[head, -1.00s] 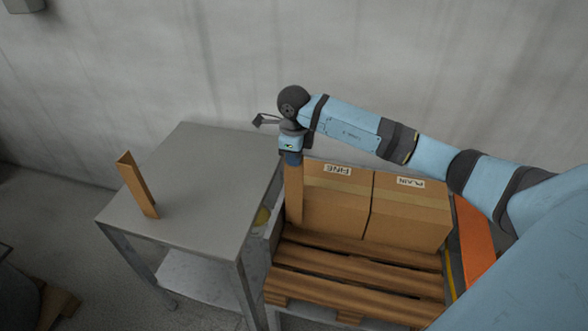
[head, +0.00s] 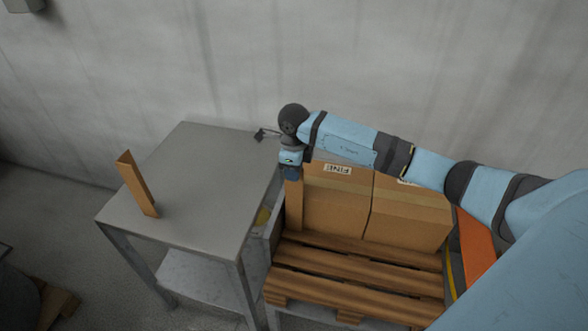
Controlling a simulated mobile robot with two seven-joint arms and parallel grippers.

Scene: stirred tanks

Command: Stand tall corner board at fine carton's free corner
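A brown corner board (head: 294,206) hangs upright below my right gripper (head: 291,178). The gripper is shut on its upper end, and the fingertips are largely hidden by the wrist. The board is at the left front corner of the fine carton (head: 334,207), which sits on the pallet (head: 345,281). I cannot tell whether the board touches the carton or the pallet boards. My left gripper is not in view.
The grey table (head: 200,180) is mostly clear and stands close left of the pallet. An orange part (head: 476,245) is at the pallet's right. A wall rises behind.

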